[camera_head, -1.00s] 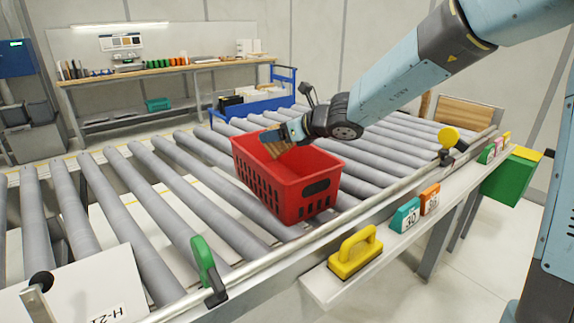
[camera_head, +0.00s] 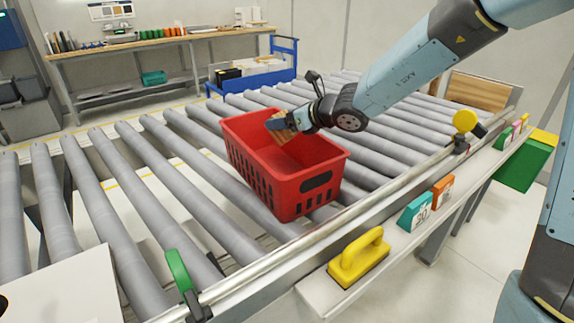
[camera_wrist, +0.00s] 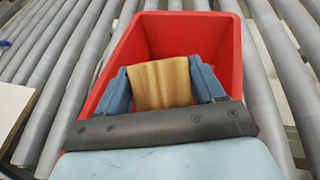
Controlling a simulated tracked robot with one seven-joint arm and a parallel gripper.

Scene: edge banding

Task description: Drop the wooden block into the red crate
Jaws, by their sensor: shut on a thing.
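The red crate (camera_head: 313,182) stands on the roller conveyor, open side up. It fills the middle of the wrist view (camera_wrist: 185,28). My gripper (camera_head: 279,123) is at the crate's opening, near its far rim. In the wrist view my gripper (camera_wrist: 162,84) is shut on the wooden block (camera_wrist: 160,84), with one blue finger on each side of it. The block has light brown grain and hangs over the crate's inside. In the head view the block (camera_head: 284,134) is partly hidden by my gripper. I cannot tell how far it is above the crate floor.
Grey rollers (camera_head: 195,182) surround the crate. A metal rail (camera_head: 300,243) runs along the conveyor's near side. A yellow-handled tool (camera_head: 358,258) and teal and orange blocks sit on the ledge beyond it. A green clamp (camera_head: 178,270) is on the rail. A blue cart (camera_head: 285,62) stands behind.

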